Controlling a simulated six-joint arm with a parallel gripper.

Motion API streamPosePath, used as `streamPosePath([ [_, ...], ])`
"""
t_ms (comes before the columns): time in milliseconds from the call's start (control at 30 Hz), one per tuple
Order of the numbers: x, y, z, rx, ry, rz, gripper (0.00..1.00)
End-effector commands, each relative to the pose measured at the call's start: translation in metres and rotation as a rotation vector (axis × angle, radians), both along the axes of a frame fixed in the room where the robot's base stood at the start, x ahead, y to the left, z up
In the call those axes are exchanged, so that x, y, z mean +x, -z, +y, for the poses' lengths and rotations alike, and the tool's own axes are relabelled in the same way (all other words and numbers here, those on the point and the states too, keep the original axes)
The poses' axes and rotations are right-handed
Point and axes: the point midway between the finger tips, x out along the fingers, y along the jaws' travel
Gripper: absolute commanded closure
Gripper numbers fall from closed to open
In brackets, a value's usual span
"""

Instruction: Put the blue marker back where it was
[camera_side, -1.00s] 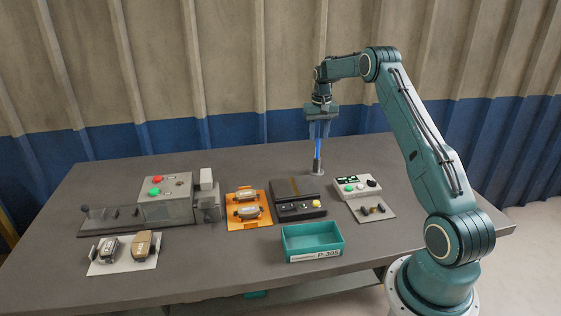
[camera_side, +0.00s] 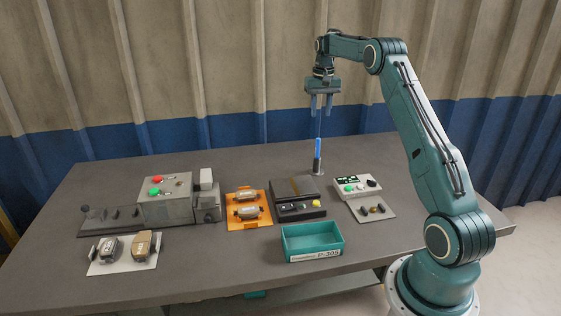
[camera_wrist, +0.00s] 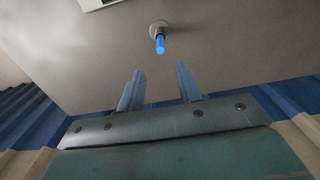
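The blue marker (camera_side: 318,148) stands upright in a small grey metal holder (camera_side: 317,168) near the back of the table. My gripper (camera_side: 321,112) is above the marker and apart from it, with its fingers spread and nothing between them. In the wrist view the marker (camera_wrist: 160,44) stands in its round holder (camera_wrist: 157,27), beyond the two open fingertips of my gripper (camera_wrist: 160,70). The marker's lower end is hidden inside the holder.
A black device with a yellow button (camera_side: 298,204) and a white control box (camera_side: 357,186) stand in front of the holder. A teal bin (camera_side: 313,256), an orange plate (camera_side: 233,222) and a grey machine (camera_side: 166,207) are farther forward or left. The table behind the holder is clear.

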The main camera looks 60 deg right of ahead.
Motion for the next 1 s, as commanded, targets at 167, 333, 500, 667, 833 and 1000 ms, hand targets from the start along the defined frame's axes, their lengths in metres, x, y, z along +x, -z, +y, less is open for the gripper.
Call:
streamPosePath([
  [167,0.000,0.000,0.000,0.000,0.000,0.000,0.65],
  [333,0.001,-0.002,0.002,-0.002,-0.003,-0.002,0.65],
  [500,0.003,-0.015,0.016,-0.011,-0.024,-0.013,0.65],
  [667,0.006,-0.039,0.045,-0.028,-0.069,-0.033,0.65],
  [833,0.004,-0.072,0.090,-0.052,-0.134,-0.065,0.65],
  [1000,-0.006,-0.101,0.138,-0.076,-0.202,-0.101,0.65],
])
